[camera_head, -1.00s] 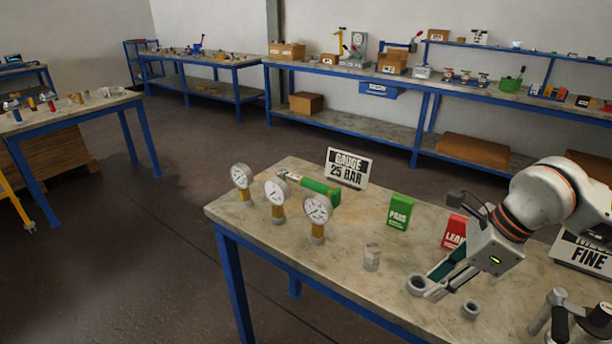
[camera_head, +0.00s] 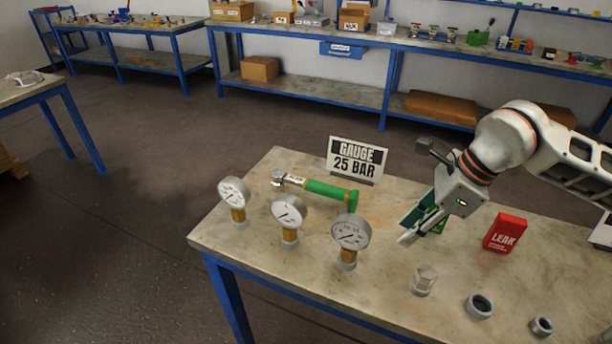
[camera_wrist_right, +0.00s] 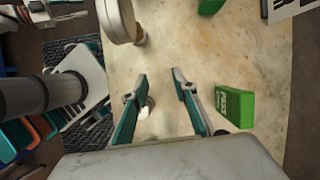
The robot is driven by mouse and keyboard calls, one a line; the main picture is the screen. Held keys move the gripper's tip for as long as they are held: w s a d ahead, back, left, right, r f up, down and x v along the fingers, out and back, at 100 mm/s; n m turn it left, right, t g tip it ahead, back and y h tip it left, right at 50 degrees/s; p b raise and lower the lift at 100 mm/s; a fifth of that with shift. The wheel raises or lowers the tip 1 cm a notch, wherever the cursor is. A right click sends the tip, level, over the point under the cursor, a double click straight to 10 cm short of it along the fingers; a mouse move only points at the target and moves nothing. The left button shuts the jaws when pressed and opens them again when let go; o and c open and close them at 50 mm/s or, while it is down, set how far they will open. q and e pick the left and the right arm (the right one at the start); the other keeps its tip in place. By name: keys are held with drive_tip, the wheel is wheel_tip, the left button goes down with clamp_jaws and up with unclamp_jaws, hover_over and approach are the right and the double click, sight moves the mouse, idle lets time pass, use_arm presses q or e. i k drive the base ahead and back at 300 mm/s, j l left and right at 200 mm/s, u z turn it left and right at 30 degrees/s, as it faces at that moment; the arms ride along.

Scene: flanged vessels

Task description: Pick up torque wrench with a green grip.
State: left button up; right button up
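The torque wrench lies on the table in the head view, with a green grip (camera_head: 328,190) toward the right and a metal head (camera_head: 280,179) at the left, behind the gauges. My right gripper (camera_head: 404,230) is above the table to the right of the wrench, clear of the grip. In the right wrist view its two fingers (camera_wrist_right: 158,76) are apart with nothing held between them. A green piece (camera_wrist_right: 210,5) at the top edge there may be the grip's end; I cannot tell. My left gripper is not in view.
Three gauges (camera_head: 289,210) stand in front of the wrench; a "GAUGE 25 BAR" sign (camera_head: 356,160) stands behind it. The green PASS box (camera_wrist_right: 235,106) is close beside my right gripper. A red LEAK box (camera_head: 505,233), hex fitting (camera_head: 423,281) and two rings (camera_head: 479,305) are farther right.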

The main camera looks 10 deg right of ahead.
sight(278, 178)
drive_tip(key=i+j+z, duration=0.1)
drive_tip(key=i+j, duration=0.25)
drive_tip(key=i+j+z, duration=0.1)
drive_tip(key=i+j, duration=0.3)
drive_tip(key=j, duration=0.2)
